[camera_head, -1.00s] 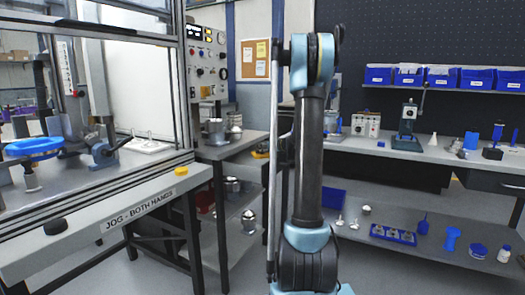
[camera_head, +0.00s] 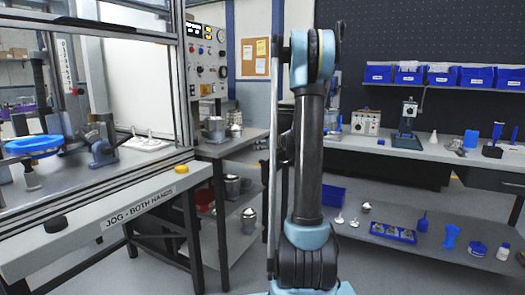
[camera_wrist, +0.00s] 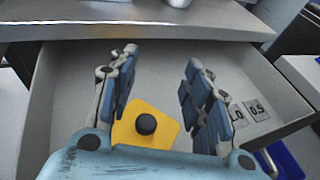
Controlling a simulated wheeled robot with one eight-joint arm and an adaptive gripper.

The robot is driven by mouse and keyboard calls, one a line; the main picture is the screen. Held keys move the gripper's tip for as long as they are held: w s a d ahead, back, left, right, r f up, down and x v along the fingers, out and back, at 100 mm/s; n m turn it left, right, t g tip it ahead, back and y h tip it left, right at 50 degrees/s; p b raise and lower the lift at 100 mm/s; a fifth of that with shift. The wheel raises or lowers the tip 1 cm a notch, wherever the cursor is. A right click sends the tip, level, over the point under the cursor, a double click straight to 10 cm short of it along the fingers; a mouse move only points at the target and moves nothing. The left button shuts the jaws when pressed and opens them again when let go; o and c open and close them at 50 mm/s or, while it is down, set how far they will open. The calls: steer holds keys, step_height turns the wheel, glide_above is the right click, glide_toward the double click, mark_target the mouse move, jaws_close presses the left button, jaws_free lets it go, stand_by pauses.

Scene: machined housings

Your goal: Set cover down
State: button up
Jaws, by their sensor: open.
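The cover (camera_wrist: 150,122) is a yellow plate with a round black knob on top. In the wrist view it lies low between the fingers, inside an open grey drawer; whether it rests on the drawer floor I cannot tell. My gripper (camera_wrist: 161,62) is open, its blue padded fingers apart on either side above the cover, with a visible gap to the knob. The cover's near edge is hidden behind my gripper body. Neither gripper nor cover shows in the head view.
The drawer (camera_wrist: 49,90) has walls at left and right, and a bench edge (camera_wrist: 130,25) crosses above its back. Small numbered cards (camera_wrist: 247,110) lie at its right. In the head view, a workbench (camera_head: 405,150) and a press station (camera_head: 130,205) flank my arm.

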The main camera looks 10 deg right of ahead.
steer(key=v, duration=1.2)
steer(key=s+a+f+n+g+h, duration=0.1)
steer(key=s+a+f+n+g, duration=0.1)
steer(key=s+a+n, duration=0.45)
steer(key=s+a+f+n+g+h, duration=0.1)
steer(key=s+f+n+g, duration=0.2)
steer(key=s, duration=0.6)
steer(key=s+a+f+n+g, duration=0.2)
steer(key=s+a+n, duration=0.2)
steer(key=s+n, duration=0.3)
steer(key=s+d+f+n+g+h, duration=0.1)
steer(key=s+f+n, duration=0.4)
steer(key=s, duration=0.6)
steer(key=s+d+f+n+g+h, duration=0.2)
steer(key=s+d+f+n+h, duration=0.2)
steer(key=s, duration=0.7)
step_height(320, 180, down, 2)
steer(key=n, duration=0.4)
steer(key=shift+s+d+h, duration=0.2)
steer(key=shift+d+h, duration=0.05)
steer(key=shift+h, duration=0.15)
steer(key=shift+w+f, duration=0.1)
steer(key=shift+f, duration=0.1)
steer(key=shift+w+f, duration=0.15)
steer(key=shift+w, duration=0.25)
